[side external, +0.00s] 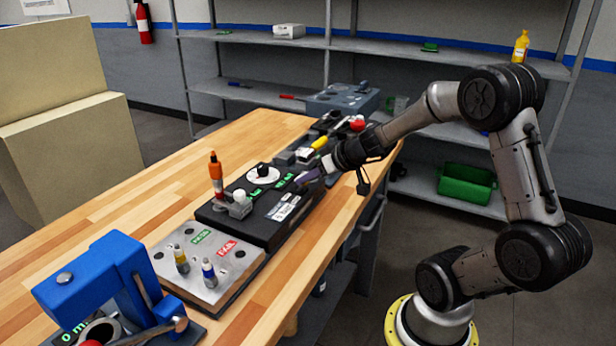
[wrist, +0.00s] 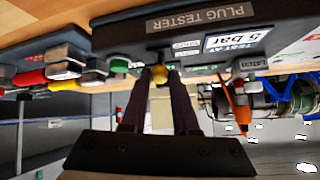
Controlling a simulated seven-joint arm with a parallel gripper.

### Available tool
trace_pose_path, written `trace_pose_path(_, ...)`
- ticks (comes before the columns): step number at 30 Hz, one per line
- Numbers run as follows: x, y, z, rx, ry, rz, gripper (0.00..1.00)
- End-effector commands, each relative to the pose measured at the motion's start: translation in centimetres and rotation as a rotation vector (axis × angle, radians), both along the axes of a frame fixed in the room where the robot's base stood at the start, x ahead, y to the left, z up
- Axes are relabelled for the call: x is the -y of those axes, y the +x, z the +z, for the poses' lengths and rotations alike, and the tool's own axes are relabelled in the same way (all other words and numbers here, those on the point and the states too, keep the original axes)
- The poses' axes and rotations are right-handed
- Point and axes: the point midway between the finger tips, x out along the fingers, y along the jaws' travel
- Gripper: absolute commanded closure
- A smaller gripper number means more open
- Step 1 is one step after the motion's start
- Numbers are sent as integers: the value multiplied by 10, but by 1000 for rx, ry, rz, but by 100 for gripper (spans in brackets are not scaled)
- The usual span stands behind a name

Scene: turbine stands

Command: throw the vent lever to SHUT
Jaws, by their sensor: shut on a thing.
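The plug tester (side external: 262,222) is a dark box on the wooden bench, with a round white gauge (side external: 263,172) on top. In the wrist view its face (wrist: 205,22) reads "PLUG TESTER" and "TEST AT 5 bar". My gripper (side external: 311,178) is at the tester's right end.
An orange-handled plug (side external: 215,172) stands upright by a pale latch knob (side external: 240,205). A metal plate (side external: 210,262) with PASS and FAIL labels and a blue press (side external: 95,283) are nearer. Red and yellow handled parts crowd the bench beyond. The bench's left side is clear.

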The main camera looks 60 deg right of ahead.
Motion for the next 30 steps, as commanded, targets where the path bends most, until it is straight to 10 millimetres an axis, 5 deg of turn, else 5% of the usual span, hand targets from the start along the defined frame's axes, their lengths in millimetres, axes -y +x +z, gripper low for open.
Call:
trace_pose_path(16,1,-1,0,11,-3,-4,100)
trace_pose_path(17,1,-1,0,11,-3,-4,66)
trace_pose_path(21,1,-1,0,11,-2,-3,42)
trace_pose_path(30,0,-1,0,11,0,-1,42)
